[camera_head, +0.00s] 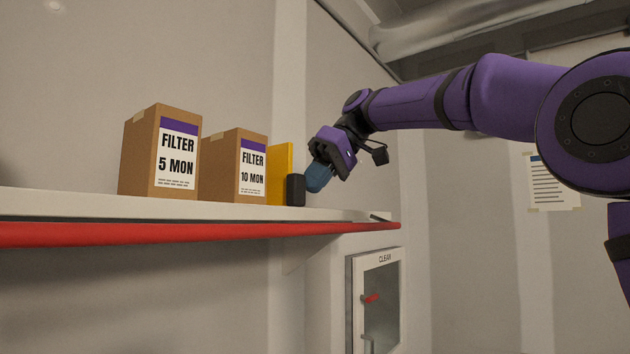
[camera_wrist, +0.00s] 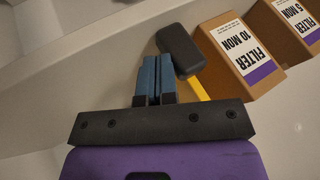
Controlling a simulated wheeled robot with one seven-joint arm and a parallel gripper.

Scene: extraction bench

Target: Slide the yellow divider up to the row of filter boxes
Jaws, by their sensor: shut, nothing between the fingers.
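The yellow divider (camera_head: 281,172) stands upright on the shelf, just right of the filter box marked 10 MON (camera_head: 232,165). In the head view I see almost no gap between them. A dark block (camera_head: 295,189) sits at the divider's right side; it also shows in the wrist view (camera_wrist: 180,50). The filter box marked 5 MON (camera_head: 160,152) stands further left. My gripper (camera_head: 319,177) has blue fingers, shut and empty, right of the dark block. In the wrist view the fingers (camera_wrist: 153,78) are beside the block; I cannot tell whether they touch it. Part of the yellow divider (camera_wrist: 199,89) is hidden there.
The white shelf (camera_head: 60,202) has a red front edge (camera_head: 200,234) and ends just right of my gripper. A wall stands close behind it. A glass-fronted cabinet marked CLEAN (camera_head: 377,300) is below the shelf's right end.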

